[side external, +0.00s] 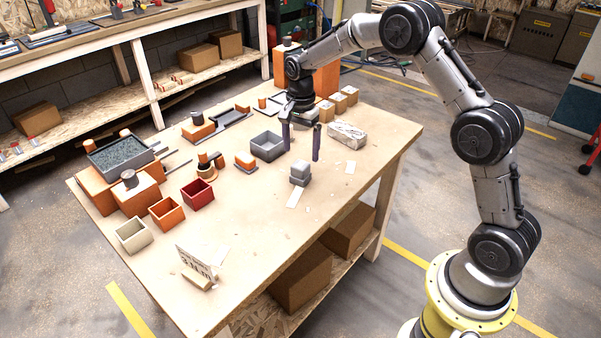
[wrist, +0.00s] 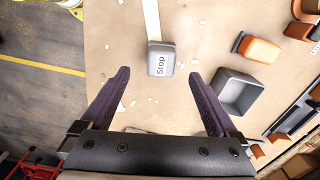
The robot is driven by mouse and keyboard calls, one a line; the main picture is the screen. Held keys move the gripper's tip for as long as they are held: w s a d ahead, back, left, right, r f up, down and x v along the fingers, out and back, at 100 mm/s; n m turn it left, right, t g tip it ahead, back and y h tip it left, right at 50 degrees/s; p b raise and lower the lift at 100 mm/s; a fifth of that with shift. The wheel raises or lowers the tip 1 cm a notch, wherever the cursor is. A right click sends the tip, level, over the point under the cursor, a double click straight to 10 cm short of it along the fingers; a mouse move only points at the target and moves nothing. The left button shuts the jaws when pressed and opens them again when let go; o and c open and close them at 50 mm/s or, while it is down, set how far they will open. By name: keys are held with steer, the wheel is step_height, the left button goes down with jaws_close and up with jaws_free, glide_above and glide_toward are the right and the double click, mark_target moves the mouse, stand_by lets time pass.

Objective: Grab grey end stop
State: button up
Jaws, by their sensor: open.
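The grey end stop (side external: 299,173) is a small stepped grey block on the table in the side view. In the wrist view the grey block (wrist: 161,59) shows the word "Stop" on its upper face. It lies beyond my fingertips, roughly in line with the gap between them. My gripper (side external: 301,142) is open and empty above the table, with its two purple fingers spread wide. In the wrist view my gripper (wrist: 160,78) shows the bare table between its fingers.
A grey open box (side external: 268,146) stands left of the block, near my gripper. A wrapped grey-white block (side external: 346,134) lies to the right. An orange block (side external: 245,162), a red bin (side external: 198,193) and an orange bin (side external: 166,214) stand further left. The table's front is mostly clear.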

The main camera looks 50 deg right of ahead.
mark_target(301, 164)
step_height(301, 164, down, 8)
steer(key=shift+w+f, duration=0.1)
stand_by(0.4)
steer(key=shift+c, duration=0.2)
steer(key=c, duration=1.4)
steer(key=shift+c, duration=0.3)
steer(key=shift+r, duration=0.2)
